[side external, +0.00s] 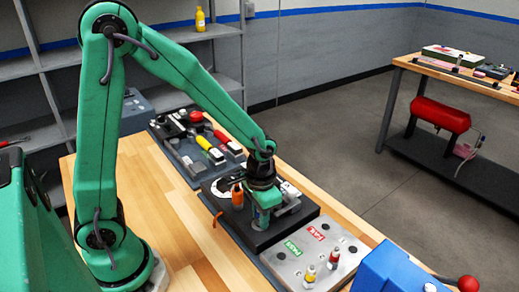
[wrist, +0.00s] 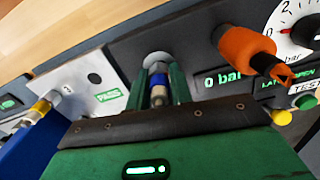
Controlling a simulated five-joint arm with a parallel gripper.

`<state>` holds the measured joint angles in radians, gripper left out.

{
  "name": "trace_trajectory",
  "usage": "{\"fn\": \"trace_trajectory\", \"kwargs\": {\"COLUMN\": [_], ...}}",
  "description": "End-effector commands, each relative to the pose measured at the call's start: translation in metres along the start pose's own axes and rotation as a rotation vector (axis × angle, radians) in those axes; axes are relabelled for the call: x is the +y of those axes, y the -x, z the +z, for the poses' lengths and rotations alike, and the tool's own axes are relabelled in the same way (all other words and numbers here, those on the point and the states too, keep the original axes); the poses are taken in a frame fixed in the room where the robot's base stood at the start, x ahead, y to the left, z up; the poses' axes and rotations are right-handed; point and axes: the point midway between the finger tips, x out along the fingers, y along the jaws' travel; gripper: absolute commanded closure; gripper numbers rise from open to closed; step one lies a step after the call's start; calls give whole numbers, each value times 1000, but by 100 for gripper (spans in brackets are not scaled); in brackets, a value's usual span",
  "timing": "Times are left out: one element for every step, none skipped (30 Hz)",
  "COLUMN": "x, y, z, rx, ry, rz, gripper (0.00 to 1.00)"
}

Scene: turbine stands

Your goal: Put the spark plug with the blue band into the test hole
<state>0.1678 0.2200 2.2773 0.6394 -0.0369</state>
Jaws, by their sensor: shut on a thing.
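The spark plug with the blue band (wrist: 158,82) is between the green fingers of my gripper (wrist: 159,88) in the wrist view. My gripper is shut on it. Its far end points at a round grey metal fitting on the dark test unit (wrist: 200,52), and I cannot tell whether it is inside the hole. In the side view my gripper (side external: 262,217) points down over the black test unit (side external: 245,238), and its fingers hide the plug and the hole.
An orange-handled lever (wrist: 245,48) stands close to my gripper, beside a "0 bar" display and a gauge (wrist: 305,25). A grey PASS/FAIL plate (side external: 290,265) holds a yellow-banded plug (side external: 309,274) and a red-banded plug (side external: 334,258). A blue box (side external: 385,270) stands at front right.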

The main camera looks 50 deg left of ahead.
Motion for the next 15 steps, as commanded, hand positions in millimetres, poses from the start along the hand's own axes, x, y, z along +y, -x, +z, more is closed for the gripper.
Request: {"fn": "trace_trajectory", "kwargs": {"x": [0,0,0,0,0,0,0,0,0,0,0,0,0,0,0], "y": [-5,-5,-5,-5,-5,-5,-5,-5,-5,-5,-5,-5,-5,-5,-5], "z": [3,3,3,3,3,4,4,4,4,4,4,4,4,4,4], "rx": [-9,-9,-9,-10,-10,-10,-10,-11,-11,-11,-11,-11,-11,-11,-10], "ry": [0,0,0,0,0,0,0,0,0,0,0,0,0,0,0], "rz": [0,0,0,0,0,0,0,0,0,0,0,0,0,0,0], "gripper": [100,100,100,100,100,100,100,100,100,100,73,65,60,54,54]}}
